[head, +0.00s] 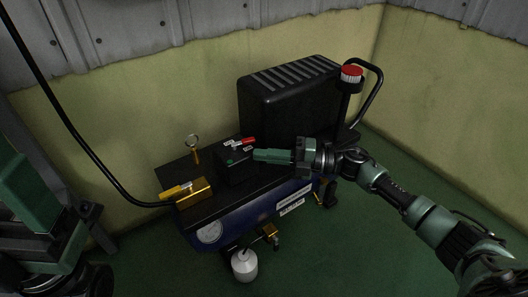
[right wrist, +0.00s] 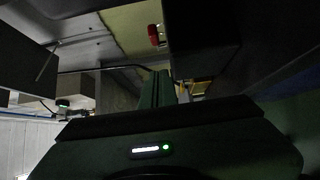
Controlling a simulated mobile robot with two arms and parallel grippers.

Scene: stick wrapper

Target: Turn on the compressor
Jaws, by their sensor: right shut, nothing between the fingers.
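The compressor (head: 225,222) has a blue tank, a black top deck and a ribbed black cover (head: 288,102) at the back. A small black switch box (head: 236,172) stands on the deck, with a red lever (head: 245,141) and small labels on top. The red part also shows in the right wrist view (right wrist: 153,36). My right gripper (head: 256,156) is shut and empty, its green fingers pointing left at the switch box, with tips close to its right side; I cannot tell if they touch. Its fingers rise mid-frame in the right wrist view (right wrist: 156,90).
A brass block with a yellow handle (head: 180,190) joins a black hose at the left. A brass ring (head: 193,143) stands behind. A red-topped black part (head: 351,73) and curved handle rise at right. Walls close the back; green floor is open at right.

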